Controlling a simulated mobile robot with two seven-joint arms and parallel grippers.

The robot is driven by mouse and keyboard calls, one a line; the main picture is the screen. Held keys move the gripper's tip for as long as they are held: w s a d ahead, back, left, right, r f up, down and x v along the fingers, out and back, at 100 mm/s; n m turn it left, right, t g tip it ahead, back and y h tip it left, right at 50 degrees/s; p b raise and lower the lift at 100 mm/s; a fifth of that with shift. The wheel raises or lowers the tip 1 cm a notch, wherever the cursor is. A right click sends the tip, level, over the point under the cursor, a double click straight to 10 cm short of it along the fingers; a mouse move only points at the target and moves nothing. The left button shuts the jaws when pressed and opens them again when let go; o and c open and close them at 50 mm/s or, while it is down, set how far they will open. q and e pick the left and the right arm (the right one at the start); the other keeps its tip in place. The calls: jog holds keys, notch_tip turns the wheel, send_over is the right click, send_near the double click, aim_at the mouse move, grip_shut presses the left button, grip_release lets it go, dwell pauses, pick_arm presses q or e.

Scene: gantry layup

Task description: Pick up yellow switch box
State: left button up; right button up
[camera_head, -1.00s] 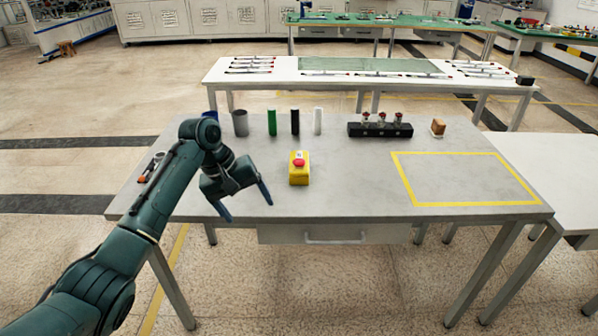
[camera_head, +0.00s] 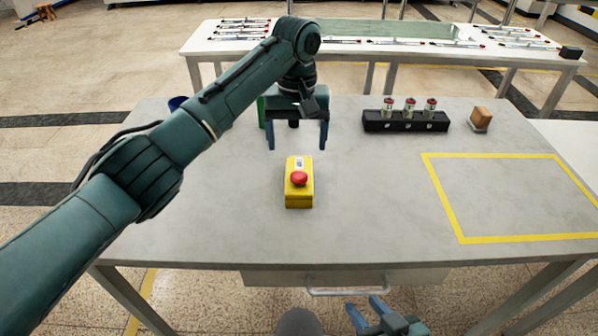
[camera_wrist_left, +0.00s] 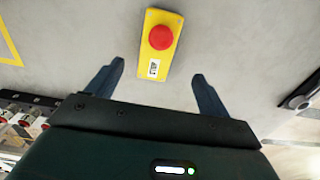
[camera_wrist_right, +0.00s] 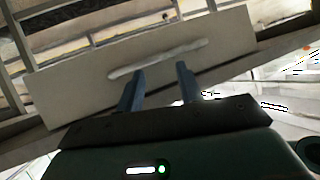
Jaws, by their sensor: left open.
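The yellow switch box (camera_head: 299,193) with a red button on top stands on the grey table, left of the table's middle. It also shows in the left wrist view (camera_wrist_left: 158,48), ahead of the fingers. My left gripper (camera_head: 297,148) is open and empty, just behind the box and above the table; its fingers sit to either side of the box's line and do not touch it. My right gripper (camera_head: 365,305) is low in front of the table's front edge. Its fingers are apart and empty in the right wrist view (camera_wrist_right: 160,80), facing the drawer.
A black holder with several small red-and-white parts (camera_head: 406,121) stands at the back. A brown block (camera_head: 480,119) is to its right. A yellow taped rectangle (camera_head: 520,238) marks the right side. My left arm hides most cylinders at the back left; a blue one (camera_head: 177,102) shows.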

aim_at(299, 176)
pick_arm(q)
notch_tip(299, 176, down, 6)
jog(key=shift+s+f, duration=0.1)
jog(key=shift+f, duration=0.05)
jog(key=shift+w+d+f+b, duration=0.1)
jog(key=shift+w+f+b, duration=0.05)
jog(key=shift+f, duration=0.75)
jog(key=shift+w+d+f+b, duration=0.1)
jog(key=shift+w+f+b, duration=0.1)
jog(key=shift+f, duration=0.65)
jog(key=shift+w+f+b, duration=0.15)
jog(key=shift+f, duration=0.75)
jog(key=shift+c, duration=0.2)
jog(key=c, duration=1.2)
jog(key=shift+r, duration=0.1)
jog(key=shift+c, duration=0.2)
notch_tip(299, 176, up, 10)
jog(key=shift+p, duration=0.4)
